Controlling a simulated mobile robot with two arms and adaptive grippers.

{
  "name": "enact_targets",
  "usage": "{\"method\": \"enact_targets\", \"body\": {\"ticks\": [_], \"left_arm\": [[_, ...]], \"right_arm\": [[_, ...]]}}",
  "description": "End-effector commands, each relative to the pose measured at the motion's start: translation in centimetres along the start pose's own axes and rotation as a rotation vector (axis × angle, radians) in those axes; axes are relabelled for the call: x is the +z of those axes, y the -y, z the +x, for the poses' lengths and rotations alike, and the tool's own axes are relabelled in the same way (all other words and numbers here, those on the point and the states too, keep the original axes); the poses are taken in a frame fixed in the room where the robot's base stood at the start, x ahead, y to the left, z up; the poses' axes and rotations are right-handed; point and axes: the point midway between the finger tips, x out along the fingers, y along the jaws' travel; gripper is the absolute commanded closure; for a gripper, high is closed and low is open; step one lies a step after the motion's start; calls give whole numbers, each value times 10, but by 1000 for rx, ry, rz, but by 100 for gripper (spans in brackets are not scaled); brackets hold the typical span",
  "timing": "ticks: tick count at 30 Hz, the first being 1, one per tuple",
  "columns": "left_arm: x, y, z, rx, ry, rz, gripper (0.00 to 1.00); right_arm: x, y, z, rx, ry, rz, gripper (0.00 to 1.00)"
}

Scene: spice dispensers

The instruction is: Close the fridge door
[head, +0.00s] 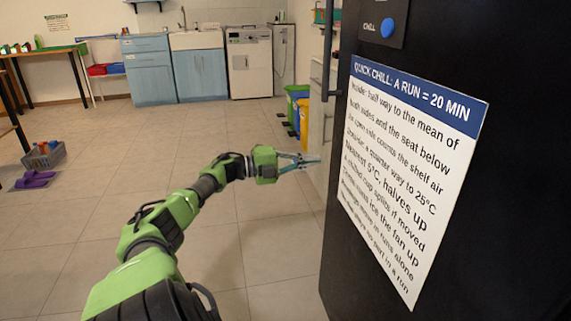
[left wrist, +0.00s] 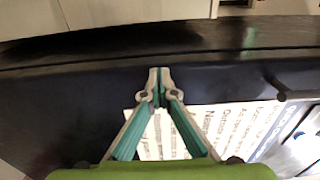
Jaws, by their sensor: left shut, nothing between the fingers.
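The black fridge door (head: 345,235) fills the right of the head view, with a white and blue sign (head: 410,160) on its face and a dark bar handle (head: 329,60) near its left edge. I cannot tell how far it stands open. My left gripper (head: 316,160) is shut and empty, its fingertips at the door's left edge in the head view. In the left wrist view the shut fingertips (left wrist: 158,74) show against the black door (left wrist: 60,100), with the sign (left wrist: 240,125) behind and beside the fingers. Whether they touch the door is unclear. My right gripper is out of view.
A blue knob (head: 388,28) marked CHILL sits above the sign. Colored bins (head: 298,105) and a pale cabinet stand beyond the door's left edge. Blue cabinets (head: 148,70) and a white appliance (head: 249,62) line the back wall. A grey basket (head: 43,155) is at left; the middle floor is clear.

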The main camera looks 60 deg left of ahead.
Motion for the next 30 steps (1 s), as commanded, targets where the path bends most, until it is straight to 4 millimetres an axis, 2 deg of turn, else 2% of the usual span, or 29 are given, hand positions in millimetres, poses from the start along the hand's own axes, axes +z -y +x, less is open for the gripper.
{"method": "enact_targets", "body": {"ticks": [3, 15, 21, 30], "left_arm": [[0, -3, -18, 8, 2, 0, 100], [0, -3, -69, 8, 0, 0, 100], [0, -2, -82, 8, 0, 1, 100], [0, -2, -85, 7, -1, 1, 100]], "right_arm": [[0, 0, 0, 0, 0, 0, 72], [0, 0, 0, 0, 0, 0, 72], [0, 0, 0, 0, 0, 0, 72], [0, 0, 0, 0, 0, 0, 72]]}}
